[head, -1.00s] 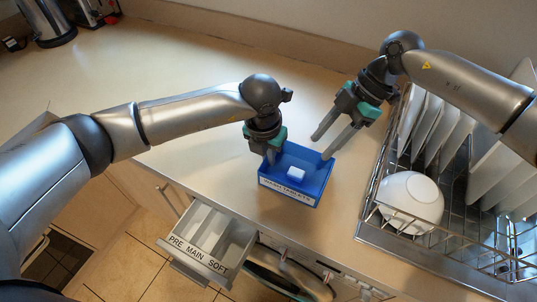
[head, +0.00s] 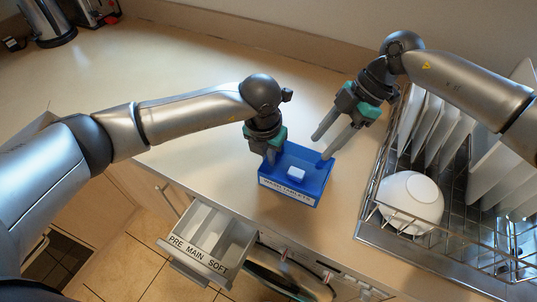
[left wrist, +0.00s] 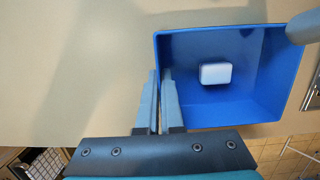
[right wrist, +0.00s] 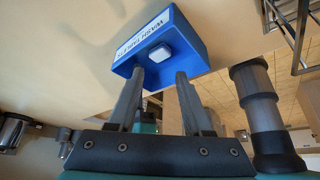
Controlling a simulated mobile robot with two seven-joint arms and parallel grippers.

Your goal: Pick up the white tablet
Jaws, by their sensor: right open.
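The white tablet (head: 296,174) is a small block on the floor of an open blue box (head: 312,193) with a label on its front. It also shows in the left wrist view (left wrist: 215,73) and the right wrist view (right wrist: 160,53). My left gripper (head: 276,158) is at the box's left side. In the left wrist view its fingers (left wrist: 159,75) are close together, one on each side of the box wall. My right gripper (head: 323,146) is open and empty, its fingertips by the back right of the box. Its fingers (right wrist: 160,74) are apart in the right wrist view.
The box stands near the counter's front edge. Below is an open dispenser drawer (head: 210,240) marked PRE MAIN SOFT. At right is a wire rack (head: 372,208) with plates (head: 428,122) and a white bowl (head: 411,198).

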